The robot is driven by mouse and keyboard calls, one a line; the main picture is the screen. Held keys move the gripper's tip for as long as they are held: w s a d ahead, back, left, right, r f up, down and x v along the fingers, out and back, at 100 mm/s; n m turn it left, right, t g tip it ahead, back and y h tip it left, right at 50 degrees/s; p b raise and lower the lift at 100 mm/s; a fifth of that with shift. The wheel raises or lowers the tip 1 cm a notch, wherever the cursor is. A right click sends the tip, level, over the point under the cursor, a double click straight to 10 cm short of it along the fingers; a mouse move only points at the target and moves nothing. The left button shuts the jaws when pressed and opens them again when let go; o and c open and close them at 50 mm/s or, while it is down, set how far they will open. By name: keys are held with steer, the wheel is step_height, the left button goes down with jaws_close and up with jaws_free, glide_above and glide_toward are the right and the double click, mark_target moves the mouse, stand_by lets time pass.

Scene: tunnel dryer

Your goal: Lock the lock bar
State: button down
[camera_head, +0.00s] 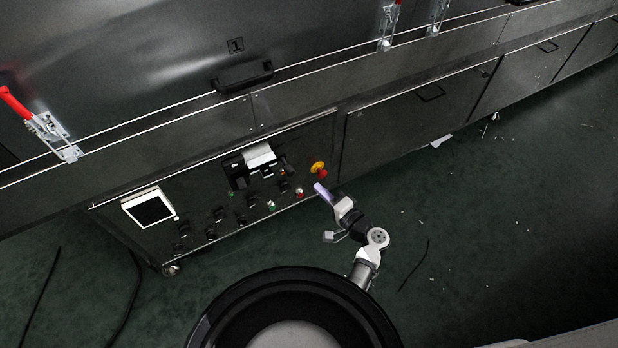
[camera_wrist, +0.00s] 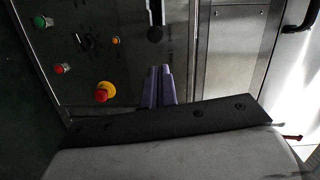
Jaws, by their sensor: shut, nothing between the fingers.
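Red-handled metal latches are mounted on the long dark machine: one at the far left (camera_head: 55,138) with its red lever (camera_head: 14,102) tilted up to the left, and two at the top, a nearer one (camera_head: 387,26) and a farther one (camera_head: 436,16). I cannot tell which part is the lock bar. My gripper (camera_head: 324,192) is low in front of the control panel, just below the yellow and red emergency stop (camera_head: 319,170), well below the latches. In the wrist view its purple fingers (camera_wrist: 159,87) are together and empty, right of the emergency stop (camera_wrist: 104,92).
The control panel (camera_head: 215,185) carries a white-framed screen (camera_head: 149,207), several knobs and buttons. A black handle (camera_head: 244,76) sits under a label "1". Closed lower doors (camera_head: 420,110) run to the right. The green floor (camera_head: 500,220) has scattered scraps and is otherwise open.

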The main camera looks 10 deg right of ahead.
steer(key=shift+v, duration=2.35)
